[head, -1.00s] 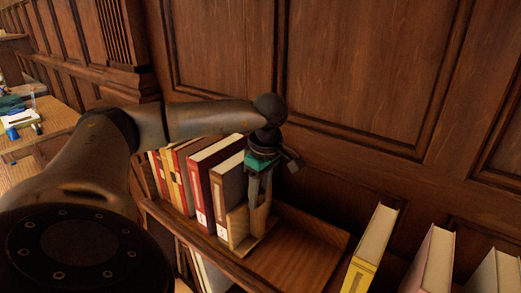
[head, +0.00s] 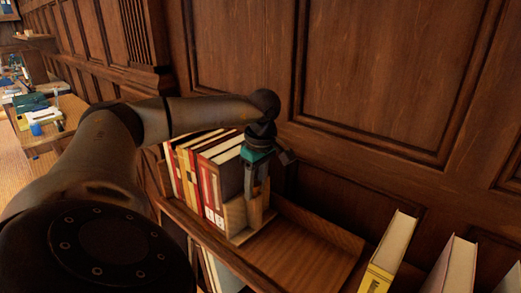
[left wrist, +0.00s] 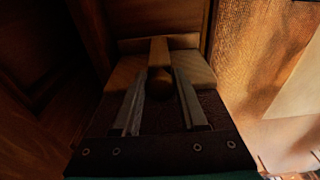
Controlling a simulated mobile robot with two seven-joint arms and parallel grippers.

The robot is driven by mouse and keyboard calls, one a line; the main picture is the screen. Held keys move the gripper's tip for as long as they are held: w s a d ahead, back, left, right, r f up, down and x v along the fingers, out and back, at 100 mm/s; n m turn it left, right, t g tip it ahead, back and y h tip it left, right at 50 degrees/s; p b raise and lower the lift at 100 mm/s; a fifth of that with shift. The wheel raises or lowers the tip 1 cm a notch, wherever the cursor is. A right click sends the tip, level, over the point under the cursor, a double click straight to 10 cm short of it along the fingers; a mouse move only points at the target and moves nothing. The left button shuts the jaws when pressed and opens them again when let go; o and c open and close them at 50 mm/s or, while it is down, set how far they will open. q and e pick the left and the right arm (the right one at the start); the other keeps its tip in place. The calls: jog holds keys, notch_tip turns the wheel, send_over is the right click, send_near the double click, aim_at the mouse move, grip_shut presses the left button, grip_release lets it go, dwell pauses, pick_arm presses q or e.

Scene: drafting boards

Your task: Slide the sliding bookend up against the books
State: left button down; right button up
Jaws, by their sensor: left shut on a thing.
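The sliding bookend (head: 236,216) is a pale wooden piece with an upright plate and a handle, standing on the wooden shelf. My left gripper (head: 257,202) points down and is shut on the bookend's handle. In the left wrist view the handle (left wrist: 159,55) lies between the two fingers (left wrist: 160,100). The row of books (head: 213,175), with red, yellow and brown covers, stands to the left of the bookend. The bookend's plate appears to touch the last brown book, though the exact contact is hard to see. My right gripper is out of view.
Bare shelf board (head: 310,250) lies to the right of the bookend. Further right stand separate books, a yellow one (head: 378,278) nearest. A panelled wooden wall (head: 400,100) rises close behind the shelf. More books show on a lower level.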

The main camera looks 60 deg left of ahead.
pick_arm(q)
jog(key=shift+a, duration=0.25)
jog(key=shift+s+a, duration=0.2)
jog(key=shift+a, duration=0.35)
jog(key=shift+s+a, duration=0.15)
jog(key=shift+a, duration=0.4)
jog(key=shift+c, duration=2.2)
grip_release()
jog(key=shift+d, duration=0.1)
jog(key=r+p, duration=0.3)
jog(key=d+r+p, duration=0.1)
jog(key=r+p, duration=0.5)
jog(key=r, duration=0.1)
jog(key=shift+w+d, duration=0.15)
jog(key=shift+w, duration=0.05)
